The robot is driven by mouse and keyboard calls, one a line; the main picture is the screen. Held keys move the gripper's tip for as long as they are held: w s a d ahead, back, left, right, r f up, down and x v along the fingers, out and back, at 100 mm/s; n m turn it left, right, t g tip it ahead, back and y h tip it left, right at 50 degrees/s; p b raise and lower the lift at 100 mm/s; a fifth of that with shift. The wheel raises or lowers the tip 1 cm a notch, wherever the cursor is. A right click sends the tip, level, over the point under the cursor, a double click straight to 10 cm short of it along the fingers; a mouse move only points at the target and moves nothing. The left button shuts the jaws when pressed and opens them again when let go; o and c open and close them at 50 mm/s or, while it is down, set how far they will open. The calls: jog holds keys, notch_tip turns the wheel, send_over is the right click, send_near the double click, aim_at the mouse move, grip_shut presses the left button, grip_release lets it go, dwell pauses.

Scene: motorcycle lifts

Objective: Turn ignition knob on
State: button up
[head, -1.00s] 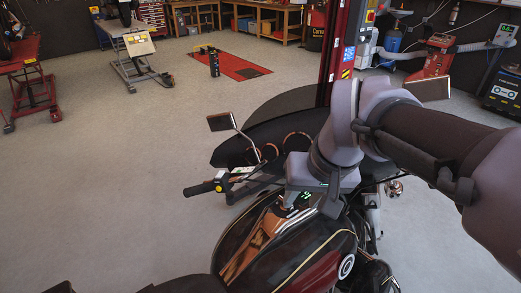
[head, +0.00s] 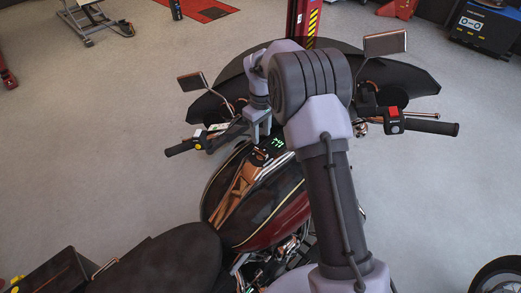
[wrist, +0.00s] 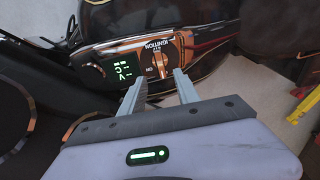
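The ignition knob (wrist: 163,65) is a small copper-coloured knob on the motorcycle's tank console (wrist: 110,55), beside the printed ignition label. In the wrist view it lies just beyond and between the two fingertips. My gripper (wrist: 160,83) is open, with clear space between its fingers and nothing held. I cannot tell its exact height above the console. In the head view my gripper (head: 259,134) points down at the front of the tank, by the lit green display (head: 277,144). The knob cannot be made out there.
The handlebar's left grip (head: 181,149) and right grip (head: 437,128) flank my arm. The dark fairing (head: 225,95) and two mirrors stand ahead. The tank (head: 265,205) and seat (head: 165,265) lie behind the console. Open floor is at the left.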

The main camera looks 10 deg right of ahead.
aim_at(261, 151)
notch_tip(261, 151, down, 9)
jog(key=shift+f+b, duration=0.1)
jog(key=shift+b, duration=0.45)
grip_shut()
